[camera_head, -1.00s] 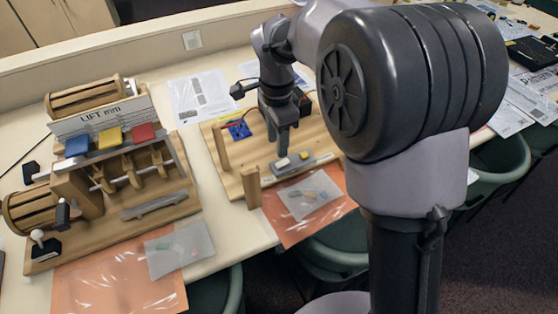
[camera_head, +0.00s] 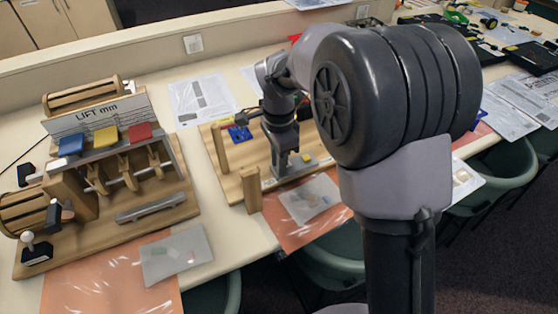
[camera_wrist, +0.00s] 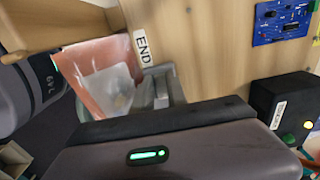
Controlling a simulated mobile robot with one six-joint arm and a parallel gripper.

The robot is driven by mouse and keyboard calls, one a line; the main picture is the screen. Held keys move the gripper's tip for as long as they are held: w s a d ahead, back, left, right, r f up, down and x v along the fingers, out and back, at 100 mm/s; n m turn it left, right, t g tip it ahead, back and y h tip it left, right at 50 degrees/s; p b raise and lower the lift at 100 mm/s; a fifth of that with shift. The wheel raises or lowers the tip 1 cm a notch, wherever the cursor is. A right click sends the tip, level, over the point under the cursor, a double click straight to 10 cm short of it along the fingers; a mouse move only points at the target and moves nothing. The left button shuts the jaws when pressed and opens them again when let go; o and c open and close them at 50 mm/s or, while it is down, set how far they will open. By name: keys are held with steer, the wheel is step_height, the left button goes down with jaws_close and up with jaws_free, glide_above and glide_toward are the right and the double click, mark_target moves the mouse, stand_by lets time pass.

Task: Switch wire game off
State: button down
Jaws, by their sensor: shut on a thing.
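The wire game is a wooden board (camera_head: 226,185) on the table, with wooden posts (camera_head: 253,190) and a blue circuit board (camera_head: 239,133). In the wrist view my gripper (camera_wrist: 163,92) reaches close to the END label (camera_wrist: 143,47). A black box (camera_wrist: 285,103) with a lit green lamp (camera_wrist: 281,140) and a yellow one stands at the right.
A wooden lift model (camera_head: 110,185) with blue, yellow and red keys stands to the left. An orange sheet with a clear plastic bag (camera_head: 310,198) lies in front of the board. Green chairs (camera_head: 335,255) stand along the table edge. Papers (camera_head: 200,100) lie behind.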

steer(key=r+y+p, duration=0.1)
steer(key=p, duration=0.1)
steer(key=shift+d+g+p, duration=0.3)
steer(key=shift+d+p, duration=0.05)
steer(key=shift+p, duration=0.05)
steer(key=y+p, duration=0.2)
steer(key=g, duration=0.1)
steer(key=shift+w+d+y+p, duration=0.25)
steer(key=shift+y+p, duration=0.15)
steer(key=shift+f+y, duration=0.25)
steer(key=shift+y, duration=0.15)
steer(key=c, duration=1.3)
jaws_free()
steer(key=p+v, duration=0.2)
steer(key=v, duration=0.3)
steer(key=p+v, duration=0.2)
steer(key=v, duration=0.4)
steer(key=p+v, duration=0.2)
steer(key=v, duration=0.4)
steer(key=shift+w+d+r, duration=0.1)
steer(key=shift+w, duration=0.2)
